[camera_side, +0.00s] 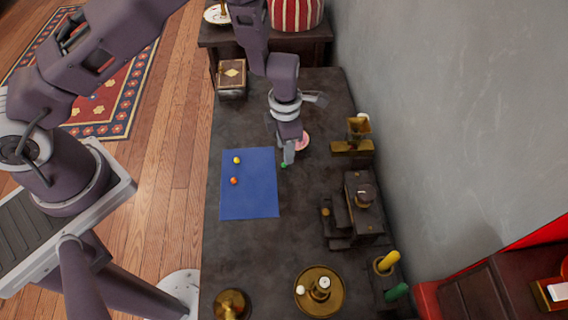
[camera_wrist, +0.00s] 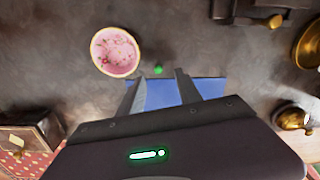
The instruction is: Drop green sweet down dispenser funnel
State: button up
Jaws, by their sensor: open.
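The green sweet (camera_side: 284,165) lies on the dark table just off the right edge of the blue mat. In the wrist view the green sweet (camera_wrist: 158,70) shows just beyond and between my open fingertips. My gripper (camera_side: 288,160) points down at the sweet with nothing in it; in the wrist view its two fingers (camera_wrist: 156,78) are apart. How high the tips are above the table is hard to tell. A brass, funnel-like hopper (camera_side: 358,126), which looks like the dispenser funnel, stands near the wall to the right.
A yellow sweet (camera_side: 237,160) and an orange sweet (camera_side: 234,181) lie on the blue mat (camera_side: 250,203). A pink bowl (camera_wrist: 115,52) stands close to my gripper. A dark stepped stand (camera_side: 362,215) and brass dishes (camera_side: 319,291) are to the right and front.

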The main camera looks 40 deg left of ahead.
aim_at(284, 165)
jog(key=f, duration=0.6)
jog(key=shift+a, duration=0.25)
jog(key=shift+r, duration=0.1)
grip_shut()
